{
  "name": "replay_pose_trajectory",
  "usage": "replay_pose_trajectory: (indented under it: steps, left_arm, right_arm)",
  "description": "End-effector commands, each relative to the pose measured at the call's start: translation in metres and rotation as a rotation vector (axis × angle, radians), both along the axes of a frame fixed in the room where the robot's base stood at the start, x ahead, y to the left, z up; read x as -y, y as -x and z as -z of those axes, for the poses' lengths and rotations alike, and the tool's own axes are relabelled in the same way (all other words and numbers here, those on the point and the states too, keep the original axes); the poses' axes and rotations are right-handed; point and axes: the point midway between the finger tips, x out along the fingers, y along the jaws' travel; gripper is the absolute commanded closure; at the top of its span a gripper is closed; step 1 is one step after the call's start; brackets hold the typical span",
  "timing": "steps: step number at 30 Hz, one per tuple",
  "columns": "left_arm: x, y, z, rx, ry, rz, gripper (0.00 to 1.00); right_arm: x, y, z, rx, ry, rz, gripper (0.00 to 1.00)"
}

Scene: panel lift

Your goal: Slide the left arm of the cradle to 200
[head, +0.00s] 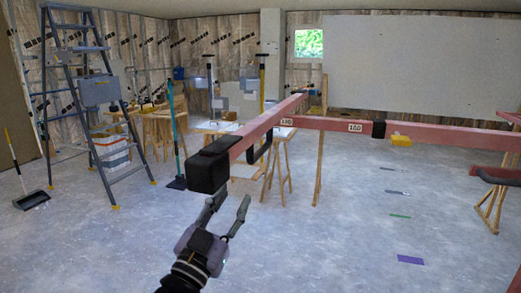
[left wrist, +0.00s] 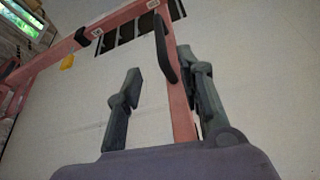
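The cradle is a red metal frame with a crossbar (head: 340,124) that carries small white number labels (head: 355,127), one seeming to read 160. Its left arm (head: 255,133) runs toward me and ends in a black block (head: 208,170). A black looped handle (head: 262,152) hangs under this arm. My left gripper (head: 229,200) is open and empty, just below and right of the black block. In the left wrist view the red arm (left wrist: 180,105) and the black handle (left wrist: 164,48) show beyond the open fingers, nearer the right finger; contact is not visible. My right gripper is not in view.
A stepladder (head: 85,100) and a broom (head: 175,130) stand at the left, with a dustpan (head: 32,199) on the floor. Wooden trestles (head: 280,170) stand behind the left arm. A large pale panel (head: 420,65) is at the back. The middle floor is mostly clear.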

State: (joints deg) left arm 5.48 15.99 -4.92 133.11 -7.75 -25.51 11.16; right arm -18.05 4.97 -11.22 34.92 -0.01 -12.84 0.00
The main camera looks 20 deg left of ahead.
Motion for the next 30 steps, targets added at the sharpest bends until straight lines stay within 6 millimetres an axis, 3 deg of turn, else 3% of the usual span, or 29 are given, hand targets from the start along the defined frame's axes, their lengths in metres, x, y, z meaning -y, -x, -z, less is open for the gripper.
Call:
replay_pose_trajectory:
  steps: [9, 18, 24, 30]
  left_arm:
    - [0.007, -0.062, -0.03, 0.001, 0.0, -0.001, 0.65]
    - [0.014, -0.119, -0.052, 0.0, 0.0, 0.0, 0.65]
    - [0.017, -0.14, -0.059, 0.0, 0.0, 0.0, 0.65]
    - [0.017, -0.147, -0.059, -0.001, 0.0, 0.001, 0.65]
  right_arm:
    - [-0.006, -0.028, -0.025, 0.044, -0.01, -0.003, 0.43]
    - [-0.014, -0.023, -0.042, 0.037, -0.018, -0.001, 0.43]
    - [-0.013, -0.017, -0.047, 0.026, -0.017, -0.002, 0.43]
    - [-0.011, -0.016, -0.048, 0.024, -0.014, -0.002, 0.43]
